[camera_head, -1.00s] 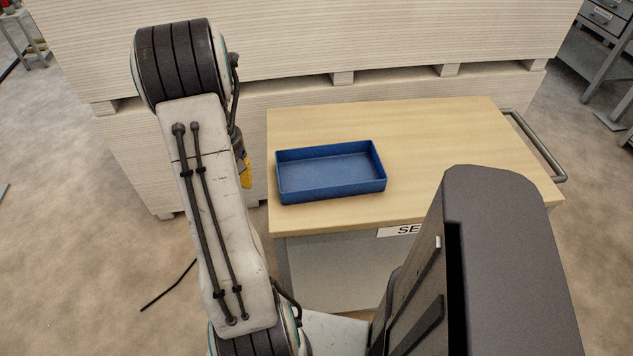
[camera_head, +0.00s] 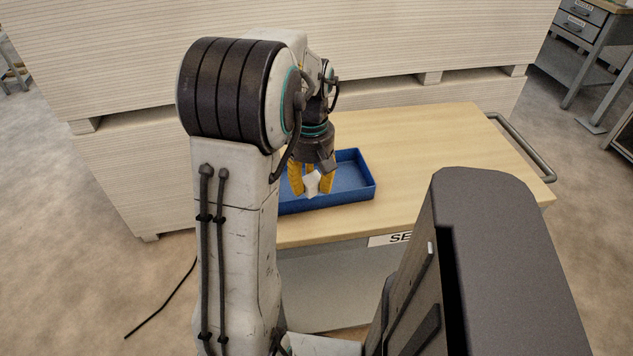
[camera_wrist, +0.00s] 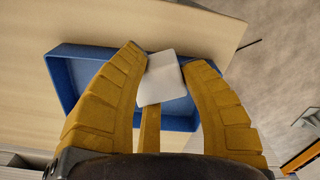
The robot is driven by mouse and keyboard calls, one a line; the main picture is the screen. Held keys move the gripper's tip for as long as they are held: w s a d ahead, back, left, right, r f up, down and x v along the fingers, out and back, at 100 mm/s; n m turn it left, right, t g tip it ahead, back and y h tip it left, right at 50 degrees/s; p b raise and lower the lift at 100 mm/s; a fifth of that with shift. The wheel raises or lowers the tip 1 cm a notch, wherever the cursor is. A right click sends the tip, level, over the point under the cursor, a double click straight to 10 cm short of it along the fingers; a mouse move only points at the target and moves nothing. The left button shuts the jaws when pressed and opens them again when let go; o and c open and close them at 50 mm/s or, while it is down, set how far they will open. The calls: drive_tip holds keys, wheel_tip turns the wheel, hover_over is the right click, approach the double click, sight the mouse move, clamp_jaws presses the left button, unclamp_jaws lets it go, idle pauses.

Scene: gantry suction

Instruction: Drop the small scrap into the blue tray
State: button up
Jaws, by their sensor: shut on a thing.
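My gripper (camera_head: 311,186) has yellow fingers and is shut on the small scrap (camera_head: 311,184), a whitish flat piece. In the wrist view the scrap (camera_wrist: 162,79) sits between the fingertips of my gripper (camera_wrist: 168,68). The blue tray (camera_head: 371,187) is a shallow open box on the wooden table top. In the head view my gripper hangs in front of the tray's left part and hides some of it. In the wrist view the tray (camera_wrist: 65,80) lies below and behind the fingers. The visible part of its floor is bare. The scrap's exact height above the tray is unclear.
The wooden cart top (camera_head: 440,150) is clear to the right of the tray. A metal handle (camera_head: 525,148) is on its right side. Stacked pale boards (camera_head: 400,40) stand behind the cart. Grey drawers (camera_head: 585,20) stand at the far right.

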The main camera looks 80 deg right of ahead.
drive_tip(key=d+f+p, duration=0.1)
drive_tip(key=d, duration=0.2)
drive_tip(key=d+f+p, duration=0.1)
drive_tip(key=d+f, duration=0.1)
drive_tip(key=d, duration=0.1)
drive_tip(key=d+f+p, duration=0.1)
drive_tip(key=d+f, duration=0.1)
drive_tip(key=shift+d+f, duration=0.1)
drive_tip(key=shift+d, duration=0.3)
wheel_tip(320, 180, down, 3)
drive_tip(key=shift+f+p, duration=0.1)
drive_tip(key=shift+p, duration=0.95)
drive_tip(key=shift+f, duration=0.45)
drive_tip(key=shift+f, duration=0.1)
drive_tip(key=o, duration=1.1)
drive_tip(key=shift+r, duration=0.2)
